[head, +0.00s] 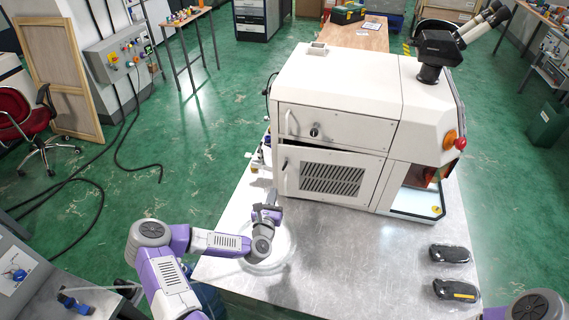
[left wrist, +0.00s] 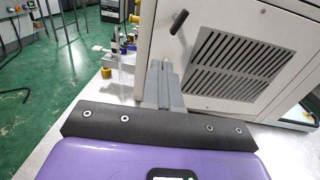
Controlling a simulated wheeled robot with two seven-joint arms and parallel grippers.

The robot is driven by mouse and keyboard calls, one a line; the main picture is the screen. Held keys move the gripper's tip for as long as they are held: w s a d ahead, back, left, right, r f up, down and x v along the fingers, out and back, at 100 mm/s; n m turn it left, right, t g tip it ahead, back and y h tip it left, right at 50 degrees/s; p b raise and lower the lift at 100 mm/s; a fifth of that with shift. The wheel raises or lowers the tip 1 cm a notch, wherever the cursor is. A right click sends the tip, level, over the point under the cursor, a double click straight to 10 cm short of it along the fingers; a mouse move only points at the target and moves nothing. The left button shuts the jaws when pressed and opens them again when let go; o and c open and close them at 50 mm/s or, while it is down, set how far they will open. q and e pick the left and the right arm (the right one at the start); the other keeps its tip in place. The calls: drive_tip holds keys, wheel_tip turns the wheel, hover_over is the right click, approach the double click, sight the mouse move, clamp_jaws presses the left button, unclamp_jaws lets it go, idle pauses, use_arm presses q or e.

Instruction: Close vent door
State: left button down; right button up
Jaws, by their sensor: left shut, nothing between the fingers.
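The white machine (head: 345,75) stands on the metal table. Its vent door (head: 366,186) is the lower front panel with a dark slotted grille and a handle (head: 285,176) at its left edge. A dark gap shows along the door's top edge, so it looks slightly ajar. In the left wrist view the vent door (left wrist: 285,38) fills the upper right, with its dark handle (left wrist: 179,21) above the fingers. My left gripper (head: 271,198) is shut and empty, low in front of the door's left edge. Its fingers (left wrist: 163,78) overlap the door's left edge in the wrist view; contact is unclear. My right gripper is out of view.
Above the vent door is a closed upper panel (head: 350,131) with its own handle. Small fittings (left wrist: 116,50) stand left of the machine. Two dark objects (head: 450,254) lie at the table's right.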

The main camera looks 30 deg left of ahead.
sight(281, 164)
use_arm(q)
drive_tip(key=p+x, duration=0.1)
drive_tip(key=x, duration=1.1)
drive_tip(key=shift+w+a+p, duration=0.15)
drive_tip(key=shift+w+p, duration=0.2)
drive_tip(key=shift+p, duration=0.05)
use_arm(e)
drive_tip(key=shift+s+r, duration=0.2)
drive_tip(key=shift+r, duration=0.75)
